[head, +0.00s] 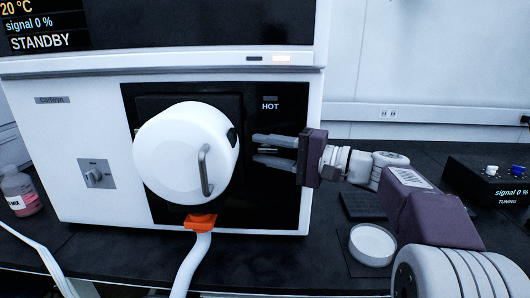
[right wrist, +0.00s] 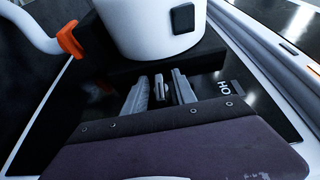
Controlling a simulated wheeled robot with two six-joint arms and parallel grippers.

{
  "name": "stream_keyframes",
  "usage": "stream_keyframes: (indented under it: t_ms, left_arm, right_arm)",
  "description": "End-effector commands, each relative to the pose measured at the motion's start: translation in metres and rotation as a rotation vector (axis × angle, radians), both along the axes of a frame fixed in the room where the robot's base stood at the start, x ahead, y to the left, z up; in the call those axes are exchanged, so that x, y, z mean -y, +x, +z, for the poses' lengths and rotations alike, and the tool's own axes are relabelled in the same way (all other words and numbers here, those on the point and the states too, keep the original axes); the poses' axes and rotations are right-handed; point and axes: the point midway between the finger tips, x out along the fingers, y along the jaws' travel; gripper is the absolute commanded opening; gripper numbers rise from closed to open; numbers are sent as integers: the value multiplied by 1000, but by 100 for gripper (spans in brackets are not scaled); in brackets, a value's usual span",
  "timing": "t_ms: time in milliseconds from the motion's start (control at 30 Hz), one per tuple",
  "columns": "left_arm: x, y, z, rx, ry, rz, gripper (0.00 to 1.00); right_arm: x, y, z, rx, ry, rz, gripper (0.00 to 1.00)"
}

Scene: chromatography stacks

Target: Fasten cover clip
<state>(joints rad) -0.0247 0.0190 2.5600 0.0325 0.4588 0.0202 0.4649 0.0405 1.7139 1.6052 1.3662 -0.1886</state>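The round white cover (head: 180,155) with a grey bar handle (head: 204,170) sits on the instrument's black front panel. A small black block (head: 232,137) is on the cover's right rim; it also shows in the right wrist view (right wrist: 182,18). My right gripper (head: 258,150) is just right of the cover, fingers pointing at it, apart from the rim. In the right wrist view its fingers (right wrist: 160,85) are spread, with a small metal piece (right wrist: 162,88) between them. Gaps show on both sides of that piece; I cannot tell what it belongs to. My left gripper is out of view.
An orange piece (head: 200,221) joins a white hose (head: 196,262) below the cover. A "HOT" label (head: 270,104) is above my right gripper. A white round dish (head: 372,244) and a black control box (head: 488,180) stand right; a pink-filled bottle (head: 20,192) stands left.

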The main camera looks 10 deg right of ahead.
Motion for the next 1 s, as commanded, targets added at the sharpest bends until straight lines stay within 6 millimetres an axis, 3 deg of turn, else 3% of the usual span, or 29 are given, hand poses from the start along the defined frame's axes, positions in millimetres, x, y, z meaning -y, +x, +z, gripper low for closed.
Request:
stream_keyframes:
  t_ms: [233,333,367,667,1000]
  left_arm:
    - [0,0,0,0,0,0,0]
    - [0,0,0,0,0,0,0]
    - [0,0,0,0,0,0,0]
    - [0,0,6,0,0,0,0]
    - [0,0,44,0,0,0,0]
  right_arm:
    - [-1,1,0,0,0,0,33]
    - [-1,1,0,0,0,0,5]
    - [-1,1,0,0,0,0,0]
    - [-1,1,2,-6,-22,0,0]
    - [-1,1,9,-63,-222,-1,0]
